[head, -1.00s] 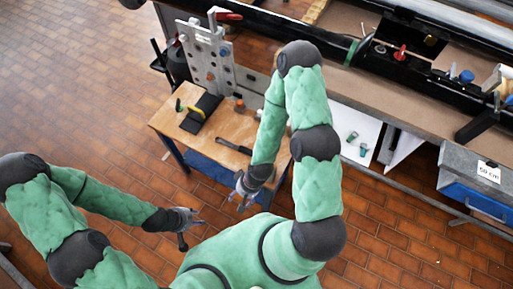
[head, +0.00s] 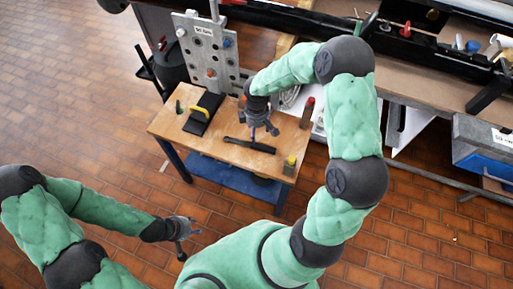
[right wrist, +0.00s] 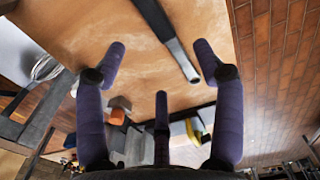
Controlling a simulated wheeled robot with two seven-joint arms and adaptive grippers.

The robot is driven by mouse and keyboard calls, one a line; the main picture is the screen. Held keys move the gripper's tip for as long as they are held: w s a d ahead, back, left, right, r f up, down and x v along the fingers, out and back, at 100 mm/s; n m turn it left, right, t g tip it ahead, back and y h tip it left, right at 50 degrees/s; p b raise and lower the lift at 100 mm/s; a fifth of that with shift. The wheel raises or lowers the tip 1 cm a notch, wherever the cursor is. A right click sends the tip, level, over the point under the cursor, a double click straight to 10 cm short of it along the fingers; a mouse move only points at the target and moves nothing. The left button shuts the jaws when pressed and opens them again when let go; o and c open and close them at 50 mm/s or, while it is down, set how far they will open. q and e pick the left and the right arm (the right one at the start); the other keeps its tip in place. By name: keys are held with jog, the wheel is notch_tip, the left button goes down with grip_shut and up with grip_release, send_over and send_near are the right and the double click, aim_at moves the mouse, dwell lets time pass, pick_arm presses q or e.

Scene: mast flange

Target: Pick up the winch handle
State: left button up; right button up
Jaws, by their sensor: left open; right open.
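The winch handle (head: 240,144) appears to be the dark bar lying flat on the wooden table (head: 180,124). In the right wrist view the dark bar (right wrist: 164,32) runs slantwise across the wood, between the upper fingers. My right gripper (head: 262,131) is open and empty, pointing down just above the bar and toward its right part. In the right wrist view its fingers (right wrist: 160,62) are spread apart and do not close on the bar. My left gripper (head: 187,230) is open and empty, low in front of the table, over the brick floor.
A black block with a yellow handle (head: 203,111) lies left on the table. A red-brown upright object (head: 306,113) and a yellow-topped one (head: 290,162) stand at its right. A perforated metal plate (head: 207,58) rises behind. A long bench runs along the back right.

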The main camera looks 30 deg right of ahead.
jog(key=b, duration=0.2)
send_over(257, 143)
jog(key=f, duration=0.5)
jog(key=shift+s+a+f, duration=0.2)
jog(key=shift+s, duration=0.1)
jog(key=shift+w+d+f+b, duration=0.15)
jog(key=shift+f+b, duration=0.45)
jog(key=shift+f, duration=0.7)
jog(key=shift+w+d+f+b, duration=0.1)
jog(key=shift+f+b, duration=0.5)
jog(key=shift+f, duration=0.7)
jog(key=shift+c, duration=0.3)
grip_shut()
